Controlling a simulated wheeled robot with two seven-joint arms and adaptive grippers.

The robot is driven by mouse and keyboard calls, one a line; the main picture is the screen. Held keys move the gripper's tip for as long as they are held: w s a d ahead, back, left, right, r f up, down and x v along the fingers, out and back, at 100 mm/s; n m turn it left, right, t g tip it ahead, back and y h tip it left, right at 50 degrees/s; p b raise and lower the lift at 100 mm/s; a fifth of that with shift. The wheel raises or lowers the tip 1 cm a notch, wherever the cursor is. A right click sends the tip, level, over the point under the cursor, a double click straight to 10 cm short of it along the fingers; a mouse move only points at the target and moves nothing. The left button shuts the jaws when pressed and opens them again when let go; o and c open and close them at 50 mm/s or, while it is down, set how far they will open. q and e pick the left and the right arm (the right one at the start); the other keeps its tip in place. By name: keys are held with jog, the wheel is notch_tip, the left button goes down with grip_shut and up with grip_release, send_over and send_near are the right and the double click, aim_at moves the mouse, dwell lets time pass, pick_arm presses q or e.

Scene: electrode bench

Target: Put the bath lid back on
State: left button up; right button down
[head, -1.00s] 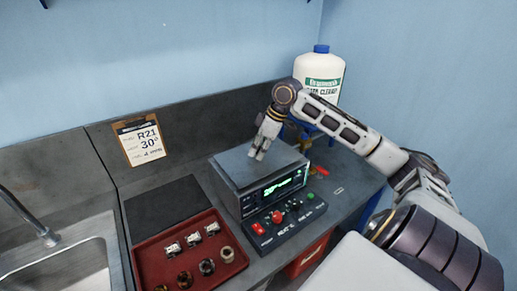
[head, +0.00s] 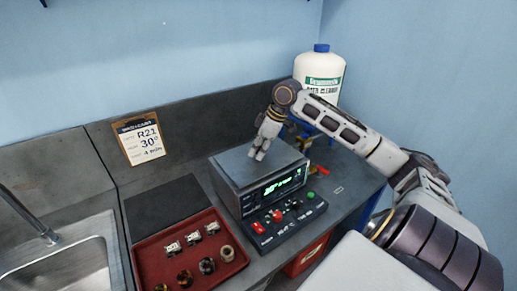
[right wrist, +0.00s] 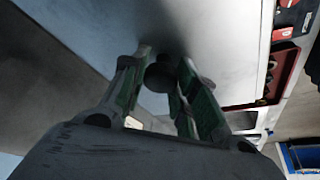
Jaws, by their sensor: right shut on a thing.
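The bath (head: 242,203) is a dark grey box with a lit green display on its front, standing on the counter. The flat grey lid (head: 285,163) lies on top of it and looks level; I cannot tell whether any gap is left under its edge. My right gripper (head: 259,156) points down over the middle of the lid, shut on its knob. In the right wrist view the dark round knob (right wrist: 160,77) shows between the two green-lined fingers. My left gripper is not in view.
A control panel (head: 288,222) with coloured buttons sits before the bath. A red tray (head: 215,268) with several small parts and a dark mat (head: 165,208) lie left, beside the sink (head: 75,262). A white bottle (head: 318,75) with a blue cap stands behind my right arm.

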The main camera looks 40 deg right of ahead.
jog(key=shift+f, duration=0.3)
dwell(0.7)
jog(key=c, duration=0.5)
grip_release()
jog(key=shift+c, duration=0.2)
jog(key=shift+r+p, duration=0.6)
jog(key=shift+r, duration=0.05)
jog(key=shift+r+p, duration=2.85)
jog(key=shift+p, duration=0.35)
jog(key=shift+s+f, duration=0.1)
jog(key=shift+s, duration=0.05)
